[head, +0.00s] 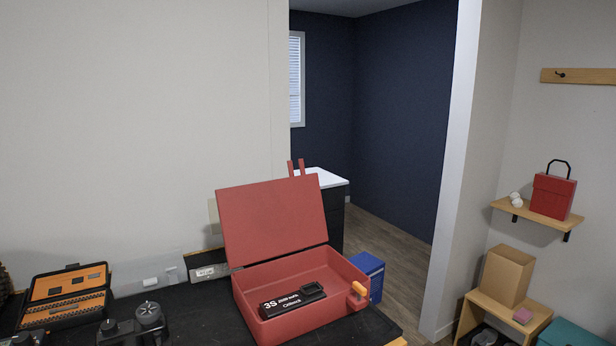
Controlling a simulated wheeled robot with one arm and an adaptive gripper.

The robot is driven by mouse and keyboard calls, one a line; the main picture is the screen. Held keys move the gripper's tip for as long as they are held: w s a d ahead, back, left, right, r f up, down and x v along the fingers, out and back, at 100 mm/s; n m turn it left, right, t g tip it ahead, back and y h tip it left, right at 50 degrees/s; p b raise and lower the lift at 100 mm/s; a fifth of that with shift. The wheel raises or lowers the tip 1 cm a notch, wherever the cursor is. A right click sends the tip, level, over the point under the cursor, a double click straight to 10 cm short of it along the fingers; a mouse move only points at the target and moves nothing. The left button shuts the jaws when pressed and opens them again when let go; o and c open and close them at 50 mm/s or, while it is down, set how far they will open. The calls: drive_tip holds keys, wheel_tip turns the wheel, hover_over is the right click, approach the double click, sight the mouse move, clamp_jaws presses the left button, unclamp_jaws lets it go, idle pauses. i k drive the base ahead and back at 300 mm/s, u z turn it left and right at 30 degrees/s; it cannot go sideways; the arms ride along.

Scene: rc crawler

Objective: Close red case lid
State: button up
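The red case (335,265) sits open on the dark tabletop in the head view. Its red lid (270,220) stands up at the back, leaning backward, hinged along the case's rear edge. A black battery pack with white "3S" lettering (292,300) lies inside the case on its floor. An orange latch-like part (357,291) is on the case's right side. My gripper does not show in this view.
An orange-and-black toolbox (68,295) lies open at the left. Black knobbed items (148,314) stand at the front left. A small labelled box (208,272) is behind the case's left side. A blue box (370,270) is beyond its right. Bare tabletop (195,318) lies left of the case.

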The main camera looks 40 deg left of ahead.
sight(263, 221)
drive_tip(key=i, duration=3.35)
drive_tip(key=u, duration=4.7)
